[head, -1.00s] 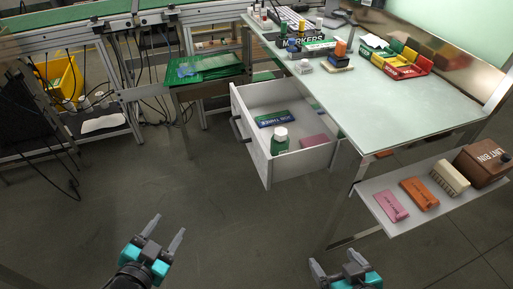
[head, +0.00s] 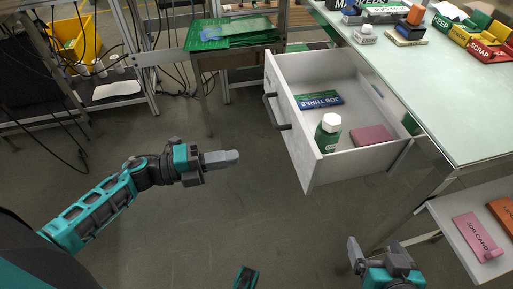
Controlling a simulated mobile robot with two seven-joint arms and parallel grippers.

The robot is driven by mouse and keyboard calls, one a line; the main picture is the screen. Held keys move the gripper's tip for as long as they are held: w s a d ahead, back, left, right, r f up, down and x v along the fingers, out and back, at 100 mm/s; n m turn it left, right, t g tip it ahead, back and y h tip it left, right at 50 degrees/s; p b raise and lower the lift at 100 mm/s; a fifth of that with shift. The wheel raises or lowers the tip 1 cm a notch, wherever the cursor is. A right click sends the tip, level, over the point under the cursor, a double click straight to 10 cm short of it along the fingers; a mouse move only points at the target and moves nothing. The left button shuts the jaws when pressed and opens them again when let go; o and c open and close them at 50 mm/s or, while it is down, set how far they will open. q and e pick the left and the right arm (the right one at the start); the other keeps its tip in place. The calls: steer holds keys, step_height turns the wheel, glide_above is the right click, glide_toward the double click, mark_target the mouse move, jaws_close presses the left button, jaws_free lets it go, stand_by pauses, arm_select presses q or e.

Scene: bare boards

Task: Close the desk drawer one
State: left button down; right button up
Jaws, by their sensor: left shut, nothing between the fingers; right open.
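The white desk drawer (head: 310,164) is pulled out from under the desk (head: 445,105). Its dark handle (head: 277,112) is on the front panel facing left. Inside lie a blue and green "JOB THREE" box (head: 319,100), a green bottle with a white cap (head: 328,134) and a pink block (head: 371,136). My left gripper (head: 222,159) is shut and empty, left of the drawer front and apart from it, pointing right. My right gripper (head: 376,256) is open at the bottom, below and right of the drawer, near the side shelf.
A side shelf (head: 450,237) holds a pink "JOB CARD" block (head: 478,237) and an orange block (head: 503,213). Green boards (head: 230,32) lie on a low stand at the back. A yellow bin (head: 72,45) stands back left. Floor left of the drawer is clear.

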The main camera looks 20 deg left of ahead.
arm_select(q)
steer(key=b+x, duration=0.1)
steer(key=x, duration=1.2)
arm_select(e)
steer(key=shift+s+f, duration=0.2)
steer(key=shift+f, duration=0.55)
arm_select(q)
steer(key=shift+w+d, duration=0.1)
steer(key=b, duration=0.3)
glide_toward(364, 140)
steer(key=w+d+r, duration=0.1)
steer(key=d+r, duration=0.1)
steer(key=d, duration=0.1)
steer(key=shift+w+r, duration=0.35)
steer(key=x, duration=0.5)
steer(key=shift+w+d+b, duration=0.15)
steer(key=shift+b, duration=0.2)
steer(key=shift+w+d+r, duration=0.1)
steer(key=shift+w+d, duration=0.2)
steer(key=shift+d, duration=0.15)
steer(key=shift+d+r, duration=0.1)
steer(key=shift+r, duration=0.1)
arm_select(e)
steer(key=shift+w+d+f, duration=0.3)
steer(key=shift+w+f, duration=0.35)
steer(key=shift+w, duration=0.2)
